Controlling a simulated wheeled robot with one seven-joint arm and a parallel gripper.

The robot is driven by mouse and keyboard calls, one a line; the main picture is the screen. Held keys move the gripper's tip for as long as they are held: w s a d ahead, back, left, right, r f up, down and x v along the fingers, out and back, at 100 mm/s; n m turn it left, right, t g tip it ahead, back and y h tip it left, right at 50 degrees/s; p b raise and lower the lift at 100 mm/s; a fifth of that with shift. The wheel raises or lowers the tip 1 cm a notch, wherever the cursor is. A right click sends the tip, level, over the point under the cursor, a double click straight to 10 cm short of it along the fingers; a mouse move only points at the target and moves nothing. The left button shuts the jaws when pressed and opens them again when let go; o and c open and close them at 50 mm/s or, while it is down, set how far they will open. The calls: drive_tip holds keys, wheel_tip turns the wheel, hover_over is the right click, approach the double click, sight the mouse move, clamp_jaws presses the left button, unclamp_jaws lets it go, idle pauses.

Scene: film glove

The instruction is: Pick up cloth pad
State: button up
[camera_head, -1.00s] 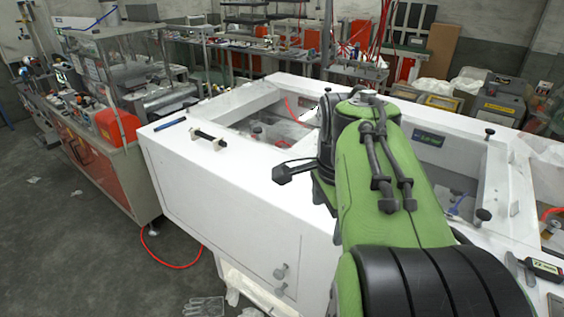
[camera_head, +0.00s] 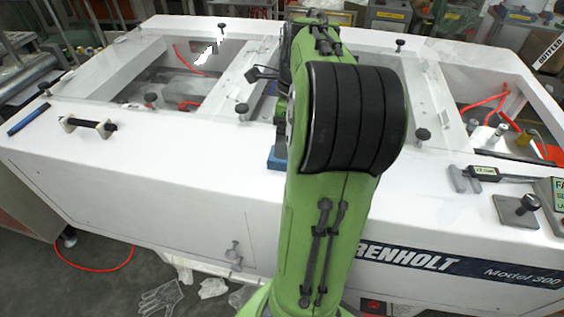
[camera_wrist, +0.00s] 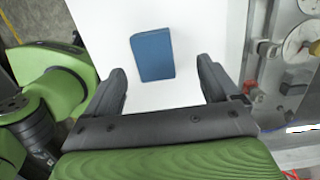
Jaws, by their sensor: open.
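The cloth pad looks like a flat blue rectangle (camera_wrist: 152,56) on a white surface in the wrist view. In the head view a blue pad (camera_head: 277,158) shows partly behind my green arm, on the machine's white top. My gripper (camera_wrist: 162,70) is open, its two dark fingers spread to the left and right of the pad's near part in the picture. The pad appears apart from both fingers, and nothing is between them in a grip. The height of the fingers above the surface is hard to tell. In the head view my arm mostly hides the gripper.
The white machine (camera_head: 150,190) has recessed openings and several black knobs. A black handle (camera_head: 88,124) and a blue bar (camera_head: 28,120) lie at its left. A caliper-like tool (camera_head: 480,174) and a metal block with a knob (camera_head: 518,208) are at the right.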

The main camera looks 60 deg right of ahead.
drive_tip(key=f, duration=0.2)
drive_tip(key=a+f+b, duration=0.1)
drive_tip(key=f, duration=0.2)
drive_tip(key=shift+s+a+f, duration=0.1)
drive_tip(key=shift+s, duration=0.05)
drive_tip(key=shift+f, duration=0.25)
drive_tip(key=shift+r, duration=0.1)
drive_tip(key=c, duration=1)
wheel_tip(320, 180, up, 10)
drive_tip(key=p, duration=0.3)
drive_tip(key=shift+r, duration=0.1)
drive_tip(key=shift+c, duration=0.2)
drive_tip(key=o, duration=0.4)
drive_tip(key=c, duration=0.3)
